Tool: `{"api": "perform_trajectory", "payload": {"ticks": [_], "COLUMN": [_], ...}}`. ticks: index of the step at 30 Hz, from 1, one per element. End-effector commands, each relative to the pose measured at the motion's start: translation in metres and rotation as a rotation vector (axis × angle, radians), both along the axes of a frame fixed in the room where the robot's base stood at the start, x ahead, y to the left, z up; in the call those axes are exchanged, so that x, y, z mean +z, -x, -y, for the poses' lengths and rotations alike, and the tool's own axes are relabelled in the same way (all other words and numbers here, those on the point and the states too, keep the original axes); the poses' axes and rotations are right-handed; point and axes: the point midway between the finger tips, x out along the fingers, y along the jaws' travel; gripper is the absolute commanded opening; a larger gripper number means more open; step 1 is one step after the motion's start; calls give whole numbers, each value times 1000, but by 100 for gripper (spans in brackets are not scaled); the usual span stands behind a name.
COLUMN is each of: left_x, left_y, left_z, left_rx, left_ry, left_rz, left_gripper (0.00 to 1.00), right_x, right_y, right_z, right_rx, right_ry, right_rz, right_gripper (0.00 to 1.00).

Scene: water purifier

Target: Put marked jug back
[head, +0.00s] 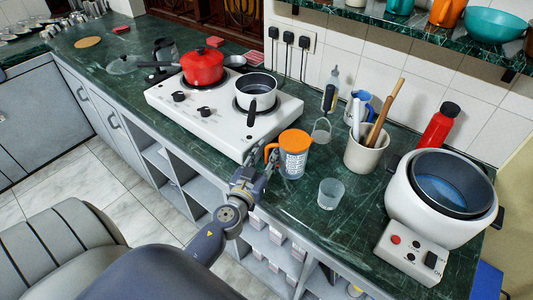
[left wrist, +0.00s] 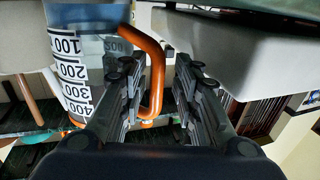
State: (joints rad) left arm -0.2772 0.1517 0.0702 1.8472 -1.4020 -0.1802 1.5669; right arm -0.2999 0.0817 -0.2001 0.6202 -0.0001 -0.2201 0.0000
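The marked jug (head: 293,158) stands upright on the green counter, to the right of the white stove. It has an orange lid, an orange handle (head: 268,151) and a printed scale. My left gripper (head: 260,171) is at the handle side of the jug. In the left wrist view its fingers (left wrist: 156,67) are apart, with the orange handle (left wrist: 154,88) between them, closer to the left finger. The jug's scale (left wrist: 72,72) shows at the left of that view. I cannot tell whether a finger touches the handle. My right gripper is not in view.
A clear glass (head: 331,194) stands to the right of the jug near the front edge. A utensil pot (head: 362,157), red bottle (head: 439,128) and white cooker (head: 425,215) stand farther right. The stove (head: 215,118) holds a red pot (head: 202,67) and a white pan (head: 256,95).

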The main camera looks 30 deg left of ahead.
Motion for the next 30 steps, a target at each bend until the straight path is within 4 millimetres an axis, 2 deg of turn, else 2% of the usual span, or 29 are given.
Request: {"api": "perform_trajectory", "payload": {"ticks": [11,24,30], "left_x": [2,-3,-1], "left_y": [3,85,110], "left_z": [1,18,23], "left_rx": [-1,0,0], "left_ry": [0,2,1], "left_rz": [-2,-2,-1], "left_gripper": [30,30,30], "right_x": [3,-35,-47], "right_y": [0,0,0], "right_z": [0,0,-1], "right_rx": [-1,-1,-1], "right_ry": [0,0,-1], "right_rz": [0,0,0], "right_gripper": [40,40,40]}}
